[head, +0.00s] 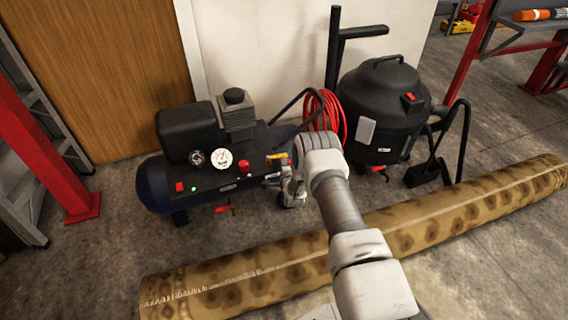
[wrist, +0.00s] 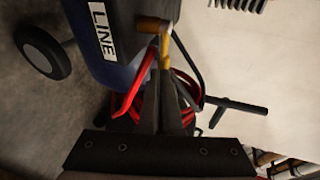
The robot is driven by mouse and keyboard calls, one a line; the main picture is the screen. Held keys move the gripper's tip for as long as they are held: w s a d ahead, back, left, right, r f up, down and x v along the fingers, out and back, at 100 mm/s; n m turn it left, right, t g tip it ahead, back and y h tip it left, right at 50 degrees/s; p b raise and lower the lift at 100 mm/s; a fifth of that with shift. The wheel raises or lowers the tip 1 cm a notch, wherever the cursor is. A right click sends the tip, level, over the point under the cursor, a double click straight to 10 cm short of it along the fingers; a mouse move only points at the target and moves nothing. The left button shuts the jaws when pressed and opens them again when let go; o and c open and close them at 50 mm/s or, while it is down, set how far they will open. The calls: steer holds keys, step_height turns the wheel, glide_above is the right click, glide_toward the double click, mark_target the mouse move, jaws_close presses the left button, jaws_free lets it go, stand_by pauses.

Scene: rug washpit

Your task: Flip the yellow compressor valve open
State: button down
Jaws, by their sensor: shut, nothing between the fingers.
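The yellow valve (head: 277,156) sits at the right end of the dark blue compressor (head: 155,188) in the head view. In the wrist view its brass-coloured end (wrist: 152,25) shows beside the LINE label, and a yellow lever (wrist: 165,52) runs down from it, partly hidden behind my fingers. My gripper (wrist: 154,78) is shut and empty, its dark fingertips overlapping the lever in the picture. I cannot tell whether they touch it. In the head view my gripper (head: 286,180) is beside the compressor's right end, largely hidden by my wrist.
A rolled patterned rug (head: 235,283) lies across the floor in front. A black vacuum (head: 385,105) and a coiled red hose (head: 324,112) stand to the right of the compressor. A red post (head: 52,135) is at left. Bare floor (head: 105,245) lies at front left.

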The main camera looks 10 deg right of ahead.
steer(key=shift+w+d, duration=0.45)
steer(key=shift+w, duration=0.3)
steer(key=shift+s+a+p, duration=0.3)
steer(key=shift+s+a, duration=0.25)
steer(key=shift+s, duration=0.05)
steer(key=shift+s, duration=0.1)
